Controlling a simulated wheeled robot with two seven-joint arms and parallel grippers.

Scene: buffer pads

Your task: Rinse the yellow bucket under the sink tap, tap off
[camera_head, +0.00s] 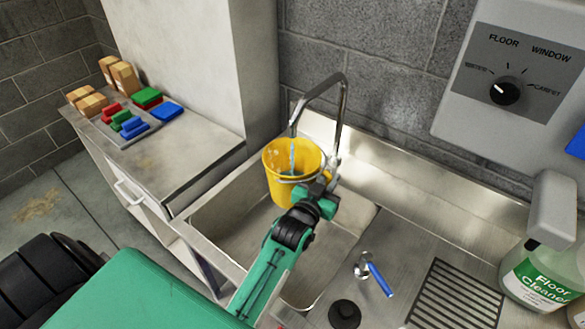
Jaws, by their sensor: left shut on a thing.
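The yellow bucket (280,186) is held over the sink basin (235,222), roughly upright, with its open top below the metal sink tap (343,112). A pale blue stream of water (292,153) comes down from the spout into the bucket. My left gripper (316,187) is shut on the bucket at its near right side; the exact contact is partly hidden by the gripper itself. A small fitting with a blue lever (379,279) stands on the counter right of the basin. My right gripper is out of view.
A cabinet (185,165) at left carries colored blocks and cardboard boxes (120,75). A floor cleaner bottle (540,272) stands at right beside a drain grate (455,296). A dial panel (508,90) hangs on the wall. The near basin floor is clear.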

